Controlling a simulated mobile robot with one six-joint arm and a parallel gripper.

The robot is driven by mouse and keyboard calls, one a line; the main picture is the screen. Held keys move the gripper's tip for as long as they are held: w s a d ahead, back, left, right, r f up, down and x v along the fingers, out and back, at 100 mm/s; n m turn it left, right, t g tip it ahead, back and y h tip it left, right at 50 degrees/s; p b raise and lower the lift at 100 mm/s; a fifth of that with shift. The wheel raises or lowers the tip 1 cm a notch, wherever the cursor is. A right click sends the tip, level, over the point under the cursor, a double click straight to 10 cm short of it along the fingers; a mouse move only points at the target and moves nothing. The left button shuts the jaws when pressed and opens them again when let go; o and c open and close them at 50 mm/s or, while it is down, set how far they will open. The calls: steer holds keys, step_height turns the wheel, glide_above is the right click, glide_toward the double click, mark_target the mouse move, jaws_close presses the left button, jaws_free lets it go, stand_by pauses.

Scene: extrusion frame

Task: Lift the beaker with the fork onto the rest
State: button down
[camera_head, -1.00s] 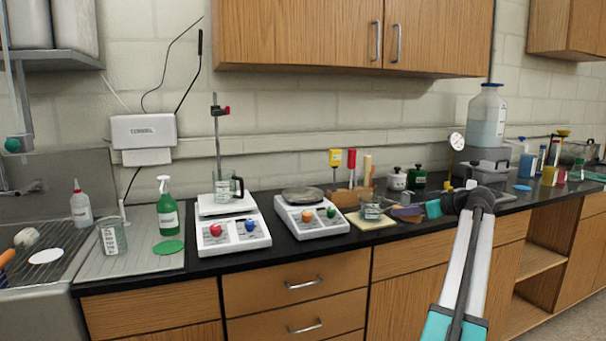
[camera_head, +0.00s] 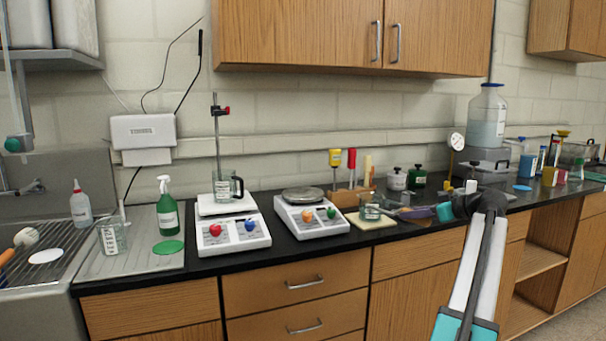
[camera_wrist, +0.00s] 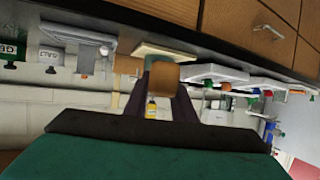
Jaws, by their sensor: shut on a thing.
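My gripper (camera_head: 418,213) is over the counter, right of the middle. In the wrist view, its dark fingers are shut on a brown, blunt-ended piece (camera_wrist: 164,74). This may be the fork's handle; the tines cannot be made out. A small glass beaker (camera_head: 370,212) is on a cream pad (camera_head: 385,223), left of my gripper and apart from it. The pad also shows in the wrist view (camera_wrist: 165,51). Another beaker (camera_head: 222,188) stands on the left white plate unit, and a larger one (camera_head: 112,238) on the draining board. I cannot tell which thing is the rest.
A wooden block (camera_head: 350,198) with yellow, red and pale upright tools stands behind the pad. A balance (camera_head: 310,216) is left of it. A large jug (camera_head: 487,118) stands at the right.

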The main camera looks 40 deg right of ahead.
steer(key=shift+s+a, duration=0.1)
steer(key=shift+s, duration=2.05)
steer(key=shift+r, duration=0.2)
steer(key=shift+r+p, duration=0.9)
steer(key=shift+r, duration=1.95)
